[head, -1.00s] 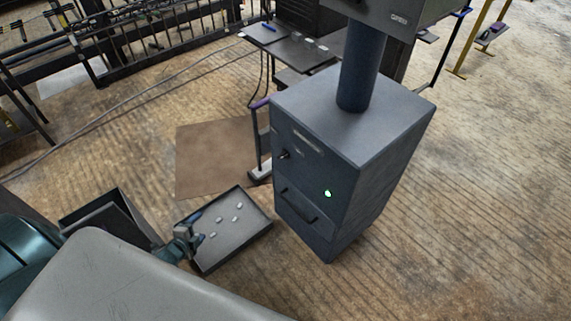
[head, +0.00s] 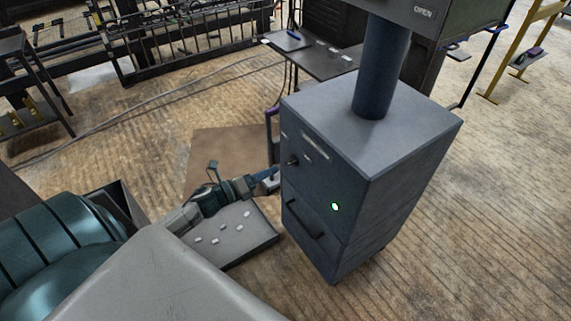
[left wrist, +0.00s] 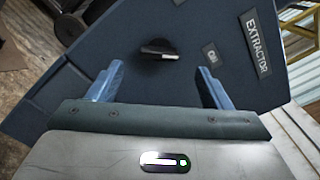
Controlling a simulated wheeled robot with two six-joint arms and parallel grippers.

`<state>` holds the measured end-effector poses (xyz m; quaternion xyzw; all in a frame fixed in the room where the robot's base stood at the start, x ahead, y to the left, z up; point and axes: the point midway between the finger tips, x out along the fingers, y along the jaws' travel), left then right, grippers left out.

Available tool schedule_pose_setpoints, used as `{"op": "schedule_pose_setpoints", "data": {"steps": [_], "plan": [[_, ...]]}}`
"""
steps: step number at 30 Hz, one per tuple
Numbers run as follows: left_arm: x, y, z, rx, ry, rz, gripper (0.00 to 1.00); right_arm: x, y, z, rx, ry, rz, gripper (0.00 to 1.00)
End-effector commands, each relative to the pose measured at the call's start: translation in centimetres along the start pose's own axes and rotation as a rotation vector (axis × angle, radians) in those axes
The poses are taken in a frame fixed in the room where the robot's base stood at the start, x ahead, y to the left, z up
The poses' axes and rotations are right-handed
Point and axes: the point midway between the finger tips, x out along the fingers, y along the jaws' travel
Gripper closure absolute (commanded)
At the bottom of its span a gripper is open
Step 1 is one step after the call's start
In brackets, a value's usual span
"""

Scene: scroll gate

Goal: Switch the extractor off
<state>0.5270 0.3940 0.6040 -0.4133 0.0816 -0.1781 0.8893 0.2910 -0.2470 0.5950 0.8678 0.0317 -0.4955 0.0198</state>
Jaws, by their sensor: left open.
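The extractor (head: 345,135) is a dark blue-grey box with a thick pipe rising from its top. A dark knob (head: 293,160) sits on its front face, and a green light (head: 335,206) glows lower down. In the left wrist view the knob (left wrist: 160,49) shows between the fingers, near a small "ON" label (left wrist: 212,54) and an "EXTRACTOR" plate (left wrist: 257,43). My left gripper (head: 275,171) is open, its fingers pointing at the front face just short of the knob. In the left wrist view the fingers (left wrist: 158,80) stand apart on either side of it. My right gripper is not in view.
A grey tray (head: 262,243) with several small pale pieces lies on the floor below my left arm. A dark table (head: 320,62) stands behind.

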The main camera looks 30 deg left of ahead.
Motion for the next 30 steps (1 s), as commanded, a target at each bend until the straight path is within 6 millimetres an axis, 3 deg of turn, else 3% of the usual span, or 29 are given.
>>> {"op": "schedule_pose_setpoints", "data": {"steps": [6,12,24,25,30], "plan": [[3.9,-0.2,0.2,-0.003,-0.004,0.001,0.27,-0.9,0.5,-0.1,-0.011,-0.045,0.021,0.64],[6.2,-0.1,0.1,-0.004,-0.002,0.001,0.27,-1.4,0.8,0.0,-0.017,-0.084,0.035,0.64],[7.0,0.1,0.0,-0.003,0.0,0.003,0.27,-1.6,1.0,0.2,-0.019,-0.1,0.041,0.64],[7.0,0.1,0.0,-0.003,0.0,0.003,0.29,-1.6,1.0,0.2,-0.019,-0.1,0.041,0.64],[7.0,0.1,0.0,-0.003,0.0,0.003,0.63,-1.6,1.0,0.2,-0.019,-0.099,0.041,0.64]]}}
